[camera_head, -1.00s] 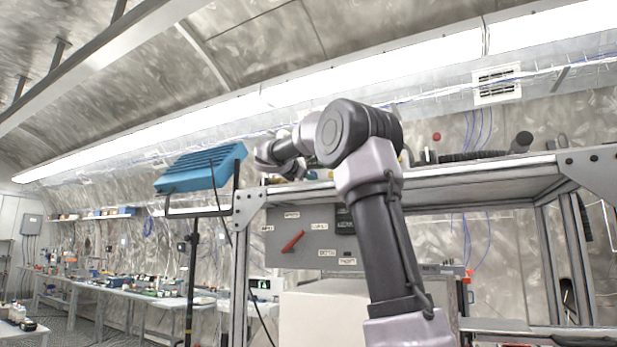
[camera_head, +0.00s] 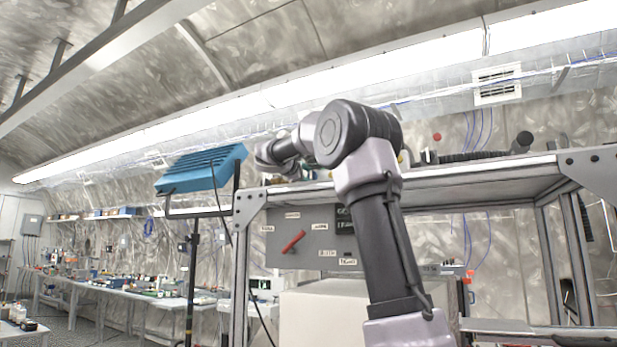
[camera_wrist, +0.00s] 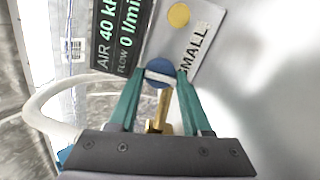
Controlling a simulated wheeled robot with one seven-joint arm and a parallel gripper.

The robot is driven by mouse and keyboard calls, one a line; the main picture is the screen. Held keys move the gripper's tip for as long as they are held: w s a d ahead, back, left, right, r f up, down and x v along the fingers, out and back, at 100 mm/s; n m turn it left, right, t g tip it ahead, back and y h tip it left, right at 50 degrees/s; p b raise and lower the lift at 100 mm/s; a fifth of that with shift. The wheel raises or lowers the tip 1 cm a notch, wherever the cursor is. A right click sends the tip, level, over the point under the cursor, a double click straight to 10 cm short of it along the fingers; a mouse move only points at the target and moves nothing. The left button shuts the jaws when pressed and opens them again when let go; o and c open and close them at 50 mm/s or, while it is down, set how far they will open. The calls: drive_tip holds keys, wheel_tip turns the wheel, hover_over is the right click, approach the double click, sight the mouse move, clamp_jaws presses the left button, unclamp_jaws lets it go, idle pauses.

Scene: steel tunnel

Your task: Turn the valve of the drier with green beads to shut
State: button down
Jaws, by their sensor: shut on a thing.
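In the wrist view, my gripper (camera_wrist: 158,88) has its two green fingers on either side of a round blue valve knob (camera_wrist: 159,66) with a pale bar across it. The fingers are shut on this knob. A brass fitting (camera_wrist: 157,120) shows below the knob, between the fingers. A plate (camera_wrist: 192,35) with the word SMALL and a yellow disc is just beyond the knob. I cannot see the drier body or any green beads. In the head view my arm reaches over the shelf, and its links hide the fingertips.
A black display (camera_wrist: 122,32) reads AIR 40 and FLOW 0 l/min. A white hose (camera_wrist: 45,105) curves at the left of the wrist view. In the head view, a metal shelf frame (camera_head: 480,182), a blue slatted box (camera_head: 203,167) and a grey panel with a red lever (camera_head: 293,242) surround the arm.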

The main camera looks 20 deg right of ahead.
idle(0.5)
drive_tip(key=shift+c, duration=1.8)
unclamp_jaws()
drive_tip(key=v, duration=1.1)
drive_tip(key=shift+d, duration=0.1)
